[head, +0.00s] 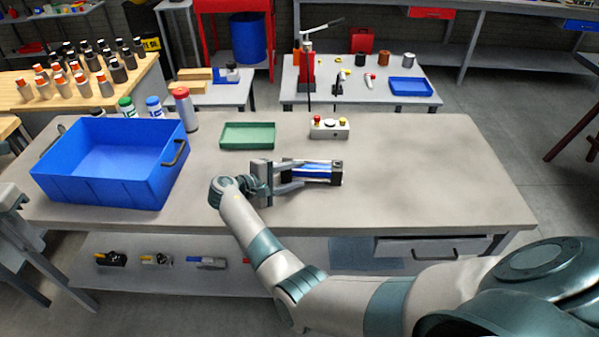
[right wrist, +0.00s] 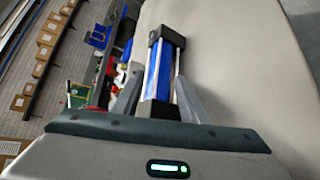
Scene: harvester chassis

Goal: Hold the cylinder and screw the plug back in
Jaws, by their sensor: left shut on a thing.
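The cylinder (head: 322,172) lies on the workbench, with a blue body, silver rods and black end blocks. It also shows in the right wrist view (right wrist: 160,72), lengthwise between the fingers. My right gripper (head: 292,175) reaches it from the left end in the head view. Its fingers are apart, one on each side of the cylinder; any contact is hard to make out. The right wrist view shows both fingers of this gripper (right wrist: 160,90) too. I cannot make out a separate plug. My left gripper does not show.
A blue bin (head: 110,195) stands on the bench's left, with a green tray (head: 247,136) and a button box (head: 330,128) behind the cylinder. Bottles (head: 185,110) stand behind the bin. The bench's right side (head: 430,170) is clear. A drawer (head: 430,249) is below.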

